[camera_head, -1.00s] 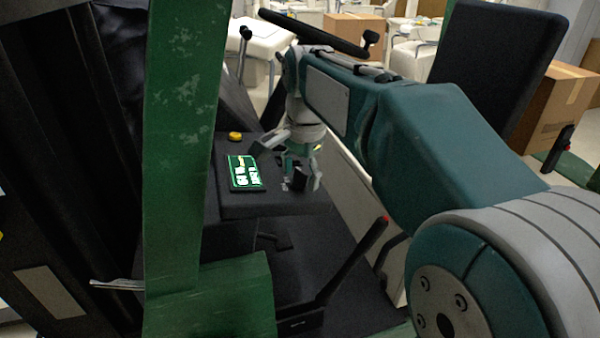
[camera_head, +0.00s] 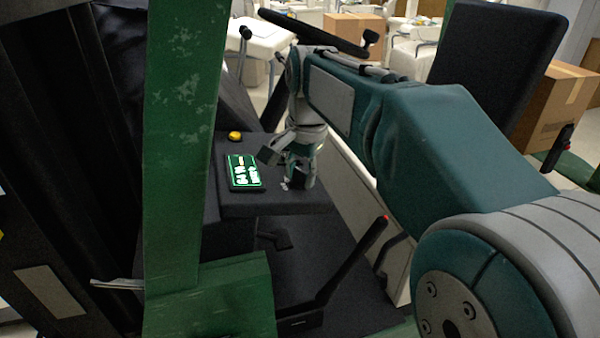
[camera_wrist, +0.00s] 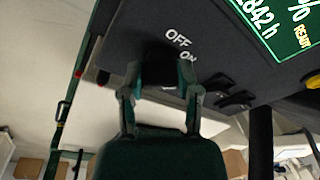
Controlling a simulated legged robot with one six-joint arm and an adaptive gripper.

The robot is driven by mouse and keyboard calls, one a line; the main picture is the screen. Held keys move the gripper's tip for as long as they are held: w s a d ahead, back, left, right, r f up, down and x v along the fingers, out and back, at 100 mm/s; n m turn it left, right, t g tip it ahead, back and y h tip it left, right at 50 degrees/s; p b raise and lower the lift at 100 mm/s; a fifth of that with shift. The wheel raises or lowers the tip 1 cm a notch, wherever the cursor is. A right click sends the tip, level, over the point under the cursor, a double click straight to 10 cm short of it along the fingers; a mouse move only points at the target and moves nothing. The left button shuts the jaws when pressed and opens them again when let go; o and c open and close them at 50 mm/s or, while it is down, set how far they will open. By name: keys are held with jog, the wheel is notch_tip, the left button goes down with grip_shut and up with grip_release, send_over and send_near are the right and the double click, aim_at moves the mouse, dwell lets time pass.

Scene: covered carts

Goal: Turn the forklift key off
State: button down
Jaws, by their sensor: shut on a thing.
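The forklift key (camera_wrist: 160,56) is a dark shape between my fingertips in the wrist view, hard to make out against the black panel. The white OFF and ON labels (camera_wrist: 181,46) sit just right of it, OFF above ON. My gripper (camera_wrist: 160,80) has one finger on each side of the key and is shut on it. In the head view my gripper (camera_head: 300,182) points down at the right part of the black console (camera_head: 270,203), and its fingers hide the key there. Which mark the key points to cannot be told.
A lit green display (camera_head: 244,171) lies left of my gripper, with a yellow button (camera_head: 235,136) behind it. A green post (camera_head: 183,150) stands at the left. The steering wheel (camera_head: 315,33) is above and behind. A red-tipped lever (camera_head: 352,262) rises in front.

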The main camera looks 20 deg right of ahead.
jog(key=n, duration=0.5)
jog(key=shift+y, duration=0.4)
jog(key=shift+f+n+t+y, duration=0.1)
jog(key=shift+n+t+y, duration=0.3)
jog(key=shift+n, duration=2)
jog(key=shift+c, duration=1.6)
grip_release()
jog(key=v, duration=1.2)
